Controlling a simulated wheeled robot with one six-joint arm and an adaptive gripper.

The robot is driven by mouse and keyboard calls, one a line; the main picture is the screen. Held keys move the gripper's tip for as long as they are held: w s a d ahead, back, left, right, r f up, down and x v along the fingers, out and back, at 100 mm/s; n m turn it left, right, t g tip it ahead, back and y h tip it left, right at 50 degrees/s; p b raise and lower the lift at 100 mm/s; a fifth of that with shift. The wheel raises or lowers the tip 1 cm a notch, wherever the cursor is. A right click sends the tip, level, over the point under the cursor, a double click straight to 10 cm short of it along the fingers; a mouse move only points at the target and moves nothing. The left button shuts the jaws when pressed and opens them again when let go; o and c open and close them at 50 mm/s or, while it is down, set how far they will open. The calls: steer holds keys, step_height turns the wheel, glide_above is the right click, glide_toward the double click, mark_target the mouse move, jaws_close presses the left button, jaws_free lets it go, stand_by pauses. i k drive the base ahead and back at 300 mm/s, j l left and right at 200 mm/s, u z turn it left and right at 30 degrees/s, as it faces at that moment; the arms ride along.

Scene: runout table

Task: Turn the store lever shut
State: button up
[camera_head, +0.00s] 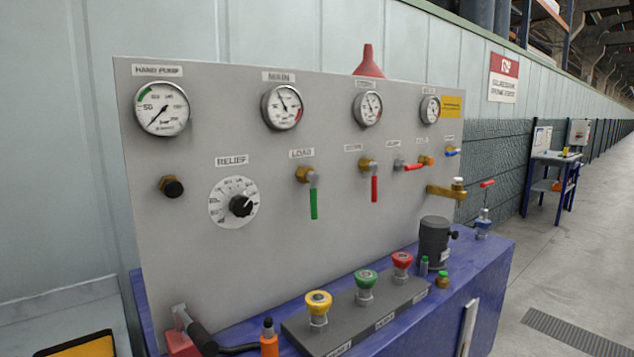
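A lever with a red handle (375,189) hangs straight down from a brass valve on the grey panel (270,175). The small label (354,148) above it is blurred but may read STORE, and it sits right of the LOAD lever. The LOAD lever (313,203) has a green handle that also hangs down. A further lever with a red handle (413,167) lies about level to the right, by an orange-brass fitting. My gripper is not in view.
Gauges, including the MAIN gauge (282,107), line the panel top. The RELIEF dial (234,202) is lower left. Yellow, green (366,279) and red knobs stand on a dark block before the panel, with a dark cylinder (434,242) to the right. The aisle floor (560,270) is clear.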

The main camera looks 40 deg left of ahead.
mark_target(374, 165)
steer(key=u, duration=1.2)
steer(key=i+l+u, duration=0.1)
steer(key=i, duration=0.4)
steer(key=l, duration=0.1)
